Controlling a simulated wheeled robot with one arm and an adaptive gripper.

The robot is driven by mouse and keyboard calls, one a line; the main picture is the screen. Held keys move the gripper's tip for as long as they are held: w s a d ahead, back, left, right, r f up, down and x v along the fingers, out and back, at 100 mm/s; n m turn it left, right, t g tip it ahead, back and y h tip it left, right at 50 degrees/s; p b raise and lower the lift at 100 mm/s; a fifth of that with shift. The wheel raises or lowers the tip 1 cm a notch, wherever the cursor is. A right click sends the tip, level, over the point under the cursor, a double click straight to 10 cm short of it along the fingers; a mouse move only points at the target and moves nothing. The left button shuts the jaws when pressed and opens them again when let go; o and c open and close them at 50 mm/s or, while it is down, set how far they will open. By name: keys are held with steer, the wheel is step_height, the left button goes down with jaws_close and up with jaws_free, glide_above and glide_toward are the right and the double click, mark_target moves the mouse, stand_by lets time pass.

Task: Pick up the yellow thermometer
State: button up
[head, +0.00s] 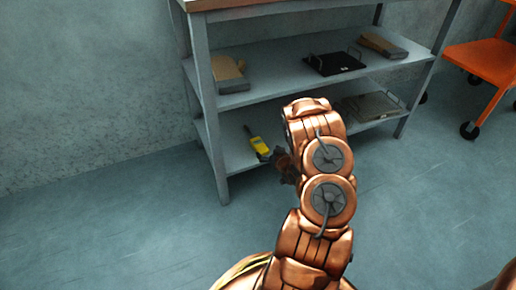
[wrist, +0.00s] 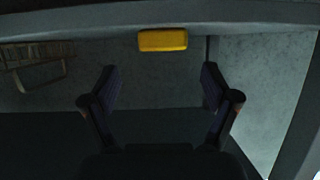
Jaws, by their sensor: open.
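The yellow thermometer (head: 260,146) lies on the lowest shelf of the grey rack, near its front left part, with a thin dark probe pointing up and left. In the wrist view its yellow end (wrist: 163,40) shows at the top centre, on the shelf's edge and beyond the fingertips. My gripper (wrist: 160,88) is open and empty, its two fingers spread apart with the thermometer roughly in line with the gap between them. In the head view my gripper (head: 284,165) is small and dark, close to the thermometer's lower right, and partly hidden by my copper arm.
The grey rack's middle shelf (head: 285,83) sits above the thermometer and bears a tan block, a black tray and a brown box. A tray (head: 372,106) lies on the lowest shelf at right. A rack leg (head: 212,150) stands left of the thermometer. An orange chair (head: 485,60) is far right.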

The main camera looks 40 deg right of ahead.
mark_target(262, 149)
steer(key=b+x, duration=0.1)
steer(key=x, duration=0.1)
steer(key=b+x, duration=0.1)
steer(key=x, duration=0.3)
steer(key=shift+s+a+f+b, duration=0.1)
steer(key=shift+a+f+b, duration=0.2)
steer(key=shift+b, duration=0.1)
steer(key=shift+w+d, duration=0.2)
steer(key=shift+w, duration=0.2)
steer(key=c, duration=1.4)
